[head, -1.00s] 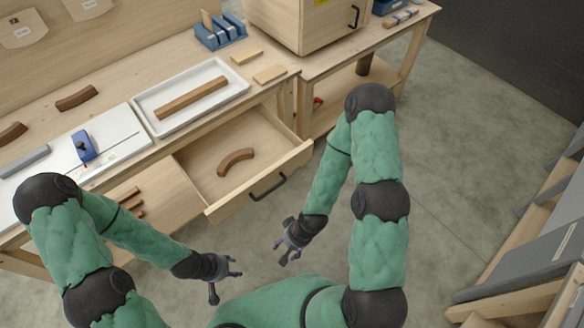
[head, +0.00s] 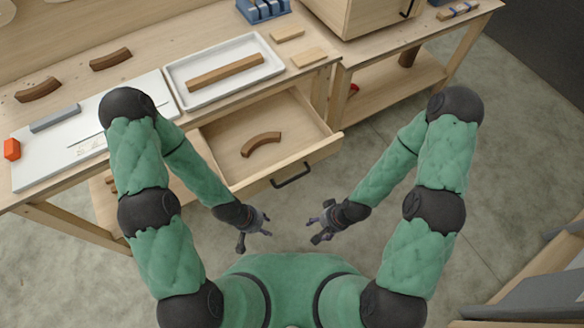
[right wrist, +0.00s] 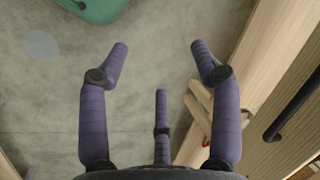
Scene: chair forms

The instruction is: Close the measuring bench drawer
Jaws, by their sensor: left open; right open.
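The measuring bench drawer (head: 312,152) stands pulled out below the bench top, with a curved brown wooden piece (head: 260,143) lying inside. Its black bar handle (head: 292,175) is on the front panel. In the right wrist view, a dark bar like the handle (right wrist: 292,108) shows at the right edge. My left gripper (head: 258,236) is open and empty, in front of the drawer and below its left part. My right gripper (head: 316,226) is open and empty, in front of the handle, apart from it. Its spread fingers also show in the right wrist view (right wrist: 157,58).
The bench top (head: 150,72) holds a white tray (head: 178,88) with a wooden bar, curved wooden pieces and a white board (head: 100,122). A wooden cabinet (head: 370,15) stands at the back right. A grey-topped wooden structure (head: 545,285) is at lower right. The floor between is clear.

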